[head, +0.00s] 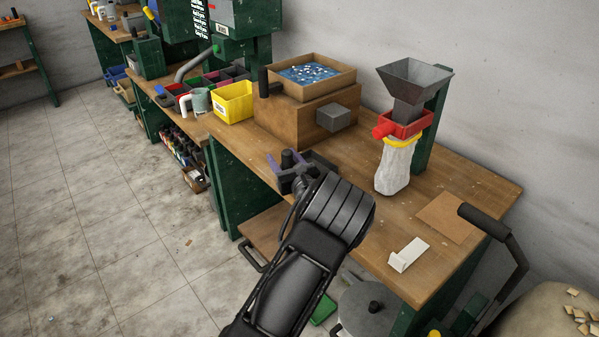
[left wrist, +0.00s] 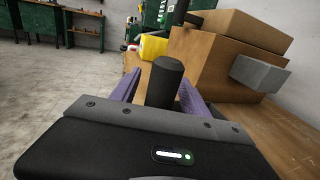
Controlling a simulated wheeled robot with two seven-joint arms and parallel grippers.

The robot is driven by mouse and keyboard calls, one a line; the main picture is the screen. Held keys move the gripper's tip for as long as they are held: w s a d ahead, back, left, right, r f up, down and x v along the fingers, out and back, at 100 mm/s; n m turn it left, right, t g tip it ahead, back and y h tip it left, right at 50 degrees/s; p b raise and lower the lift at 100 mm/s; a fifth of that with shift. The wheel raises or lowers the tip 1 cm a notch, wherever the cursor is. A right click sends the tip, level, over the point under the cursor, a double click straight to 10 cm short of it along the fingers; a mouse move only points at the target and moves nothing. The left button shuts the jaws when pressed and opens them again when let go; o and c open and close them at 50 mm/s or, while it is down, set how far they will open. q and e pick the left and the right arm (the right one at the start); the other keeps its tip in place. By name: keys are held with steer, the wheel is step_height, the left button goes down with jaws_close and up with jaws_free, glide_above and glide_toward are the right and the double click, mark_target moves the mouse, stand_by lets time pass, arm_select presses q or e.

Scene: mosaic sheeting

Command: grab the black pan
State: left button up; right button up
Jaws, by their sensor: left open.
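A dark, low, open-topped shape (head: 320,163), which seems to be the black pan, sits on the workbench near its front edge, largely hidden by my left gripper. A short black upright cylinder (head: 287,158), seemingly its handle, stands at the gripper. My left gripper (head: 290,172) reaches in over the bench edge and is open. In the left wrist view, the black cylinder (left wrist: 165,82) stands between the two purple fingers; whether they touch it cannot be told. My right gripper is not in view.
Behind the pan stands a wooden box (head: 285,120) with a tray of blue and white bits on top. A yellow bin (head: 233,102) is to the left. A hopper (head: 412,85) above a white bag (head: 395,168) stands right. A white bracket (head: 409,254) lies nearer the front.

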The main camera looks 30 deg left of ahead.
arm_select(q)
steer(key=shift+c, duration=0.2)
jaws_close()
stand_by(0.5)
stand_by(0.3)
